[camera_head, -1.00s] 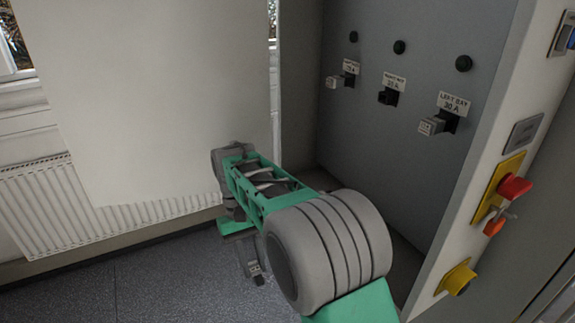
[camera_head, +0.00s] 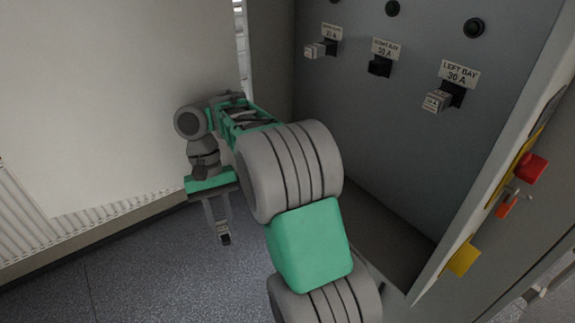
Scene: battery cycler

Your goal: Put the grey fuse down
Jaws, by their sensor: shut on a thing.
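My gripper (camera_head: 223,236) hangs pointing down over the grey floor, left of the open cabinet. It is shut on the grey fuse (camera_head: 225,240), which shows only as a small grey and dark piece between the fingertips. The fuse is held in the air, clear of the cabinet. Its exact shape and tilt are too small to tell.
The cabinet's back panel (camera_head: 400,130) carries a dark, empty-looking right bay holder (camera_head: 380,67). A light grey fuse sits in the left bay holder (camera_head: 438,99), another in the far holder (camera_head: 318,48). A red switch (camera_head: 531,167) is on the right frame. Floor (camera_head: 150,285) is clear.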

